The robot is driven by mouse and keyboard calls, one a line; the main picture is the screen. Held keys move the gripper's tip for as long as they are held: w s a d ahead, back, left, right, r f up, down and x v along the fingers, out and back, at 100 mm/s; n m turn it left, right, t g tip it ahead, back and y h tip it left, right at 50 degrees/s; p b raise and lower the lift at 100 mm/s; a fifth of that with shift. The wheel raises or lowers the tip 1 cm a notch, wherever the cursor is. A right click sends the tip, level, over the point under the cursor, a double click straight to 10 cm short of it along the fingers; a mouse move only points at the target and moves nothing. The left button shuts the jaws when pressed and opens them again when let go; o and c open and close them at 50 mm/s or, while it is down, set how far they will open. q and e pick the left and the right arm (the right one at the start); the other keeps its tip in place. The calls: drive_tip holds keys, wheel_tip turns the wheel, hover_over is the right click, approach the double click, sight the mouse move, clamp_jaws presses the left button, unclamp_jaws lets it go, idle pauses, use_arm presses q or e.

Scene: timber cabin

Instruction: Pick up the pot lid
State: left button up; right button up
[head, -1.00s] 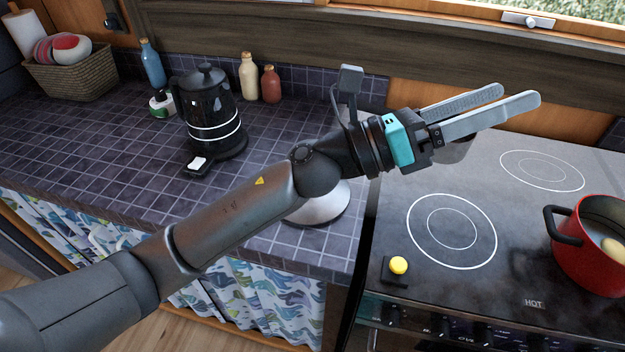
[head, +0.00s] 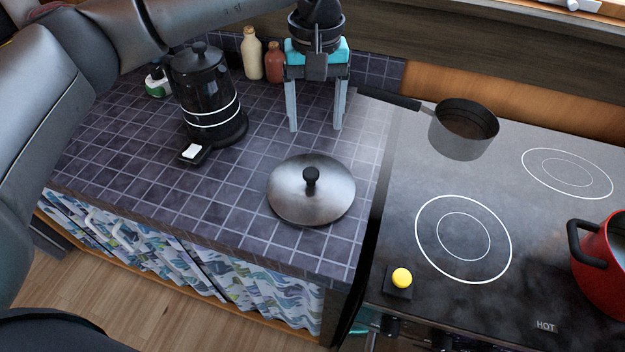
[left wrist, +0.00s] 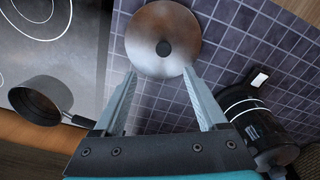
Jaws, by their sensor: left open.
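The pot lid (head: 290,197) is a round steel disc with a black knob (head: 311,177) on top. It lies flat, knob up, on the tiled counter near its front right edge. It also shows whole in the left wrist view (left wrist: 150,28), beyond my fingertips. My left gripper (head: 315,128) is open and empty, pointing down above the counter behind the lid. In the left wrist view its fingers (left wrist: 164,78) frame the near side of the lid, apart from the knob. My right gripper does not show.
A black kettle (head: 203,103) stands left of the gripper. Cream (head: 252,58) and red (head: 274,66) bottles stand behind. On the stove at right are a grey saucepan (head: 458,143), its handle toward the counter, a red pot (head: 603,262) and a yellow button (head: 402,278).

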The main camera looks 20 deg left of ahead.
use_arm(q)
approach(311, 171)
drive_tip(key=f, duration=0.5)
drive_tip(key=shift+s+d+f, duration=0.1)
drive_tip(key=shift+s+d, duration=0.05)
drive_tip(key=shift+d, duration=0.2)
drive_tip(key=shift+a+f, duration=0.2)
drive_tip(key=shift+f, duration=1.1)
drive_tip(key=shift+a+f, duration=0.15)
drive_tip(key=shift+f, duration=1.15)
clamp_jaws()
